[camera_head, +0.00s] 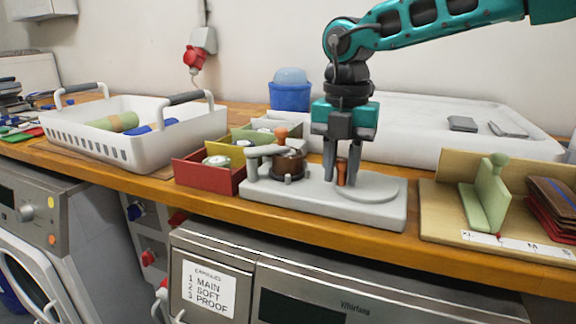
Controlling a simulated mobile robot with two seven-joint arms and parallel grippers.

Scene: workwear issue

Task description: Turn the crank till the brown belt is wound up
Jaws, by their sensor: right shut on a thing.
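The winder has a grey base (325,203) on the wooden counter. The brown belt (288,166) is a coil around the spool at its left; a grey arm (265,150) and an orange-brown knob (281,132) are by its top. A round grey crank disc (375,194) lies at the base's right, with an upright brown handle (342,173) near its left edge. My right gripper (347,170) points down from above, shut on this handle. The fingers partly hide it. No loose belt end can be made out. My left gripper is out of view.
Small red, yellow and green bins (210,178) stand close left of the winder. A white basket (120,150) is farther left. A blue tub (290,97) and a white tray (430,108) are behind. A wooden board with a green stand (488,190) is at right.

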